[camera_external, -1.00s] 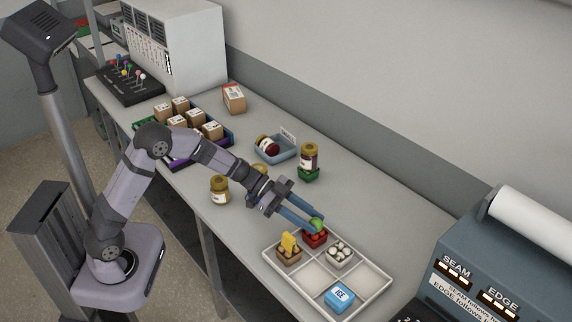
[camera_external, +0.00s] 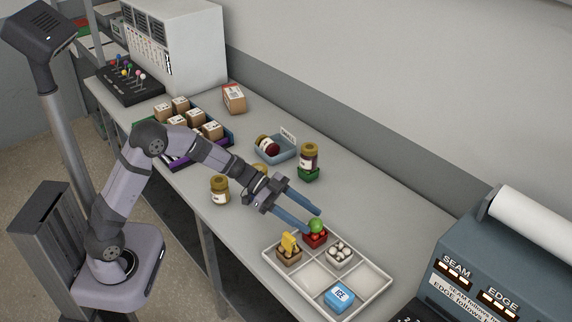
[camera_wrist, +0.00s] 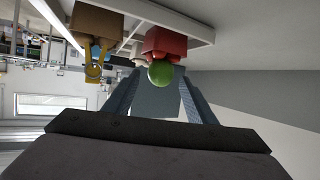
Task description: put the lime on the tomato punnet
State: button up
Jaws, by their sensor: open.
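The green lime (camera_external: 316,226) rests on top of the red tomato punnet (camera_external: 315,241), which stands in a back compartment of the white divided tray (camera_external: 376,292). In the wrist view the lime (camera_wrist: 160,73) shows against the tomatoes and the red punnet (camera_wrist: 165,43). My gripper (camera_external: 314,219) is open, its blue fingers just behind and above the lime. In the wrist view the fingers (camera_wrist: 155,95) stand apart on either side, with the lime beyond them. The lime appears free of the fingers.
The tray also holds a punnet with yellow items (camera_external: 289,254), a box of white items (camera_external: 340,256) and a blue ICE box (camera_external: 340,296). A jar stands on a green block (camera_external: 309,174) behind my gripper. A sealing machine (camera_external: 495,262) stands at the right.

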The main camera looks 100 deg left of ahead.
jog(key=v, duration=1)
jog(key=shift+b, duration=0.3)
jog(key=shift+a+r, duration=0.15)
jog(key=w+d+r+n+g+y+p, duration=0.1)
jog(key=w+d+r+y+p, duration=0.1)
jog(key=w+r+y+p, duration=0.15)
jog(key=w+d+r+n+y+p, duration=0.1)
jog(key=w+d+r+y+p, duration=0.1)
jog(key=w+y, duration=0.3)
jog(key=s+d+f+n+g+h, duration=0.1)
jog(key=s+d+f+g, duration=0.3)
jog(key=s, duration=0.5)
jog(key=s+d+f+g+h, duration=0.1)
jog(key=s+d+f+g, duration=0.2)
jog(key=s+d, duration=0.6)
jog(key=s+d+f+n+g+h, duration=0.1)
jog(key=s+d+f+g, duration=0.3)
jog(key=s, duration=0.6)
jog(key=d+f, duration=0.2)
jog(key=d, duration=0.1)
jog(key=shift+s+d+f+n+g, duration=0.25)
jog(key=shift+s+f+n+g, duration=0.05)
jog(key=shift+f, duration=0.05)
jog(key=shift+h, duration=0.25)
